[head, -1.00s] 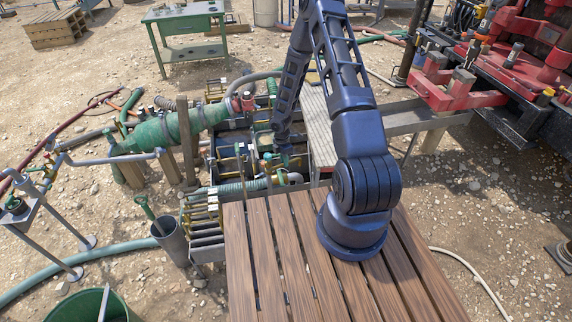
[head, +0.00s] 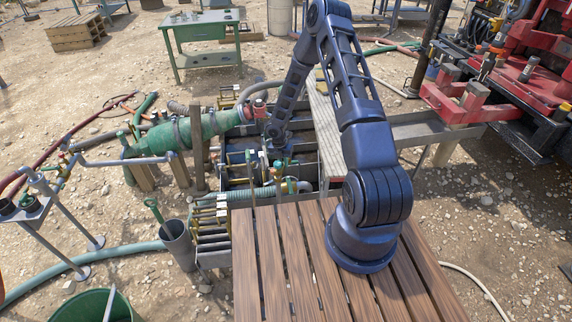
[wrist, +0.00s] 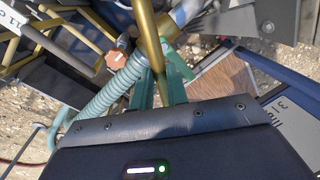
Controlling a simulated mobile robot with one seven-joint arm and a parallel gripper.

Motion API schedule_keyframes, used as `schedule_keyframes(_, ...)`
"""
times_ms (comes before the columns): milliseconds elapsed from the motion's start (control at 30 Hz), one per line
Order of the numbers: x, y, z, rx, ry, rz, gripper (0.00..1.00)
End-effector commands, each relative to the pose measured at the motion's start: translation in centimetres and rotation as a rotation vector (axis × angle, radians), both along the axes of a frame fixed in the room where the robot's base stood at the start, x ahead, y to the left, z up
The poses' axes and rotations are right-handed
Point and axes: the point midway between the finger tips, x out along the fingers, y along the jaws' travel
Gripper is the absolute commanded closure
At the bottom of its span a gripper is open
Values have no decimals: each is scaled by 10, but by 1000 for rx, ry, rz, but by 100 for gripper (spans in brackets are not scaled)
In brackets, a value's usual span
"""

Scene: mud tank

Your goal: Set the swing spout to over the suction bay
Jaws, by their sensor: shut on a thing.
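My gripper (head: 277,158) is low over the divided mud tank (head: 322,140) in the head view, where its fingertips are small and partly hidden. In the wrist view its two green fingers (wrist: 160,88) are shut on a brass-coloured bar (wrist: 148,38), which runs up between them. I cannot tell for certain whether this bar is part of the swing spout. A ribbed green hose (wrist: 105,95) lies left of the fingers and runs to a grey elbow (wrist: 187,14). An orange-brown round knob (wrist: 117,60) is near it. Which compartment is the suction bay cannot be told.
A wooden deck (head: 275,270) is in front of the tank. A large green pipe (head: 190,132) enters from the left and a grating walkway (head: 325,115) borders the right. Yellow bars (head: 208,220) stand at the near left corner, beside a grey bucket (head: 177,245).

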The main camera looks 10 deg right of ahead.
Motion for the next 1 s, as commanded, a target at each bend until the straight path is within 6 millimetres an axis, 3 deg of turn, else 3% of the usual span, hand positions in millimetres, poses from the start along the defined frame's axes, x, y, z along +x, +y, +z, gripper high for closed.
schedule_keyframes(667, 1, 5, 0, 2, 1, 56, 100)
schedule_keyframes(700, 1, 5, 0, 2, 1, 56, 76)
schedule_keyframes(767, 1, 5, 0, 2, 1, 56, 65)
schedule_keyframes(1000, 1, 5, 0, 0, 0, 56, 62)
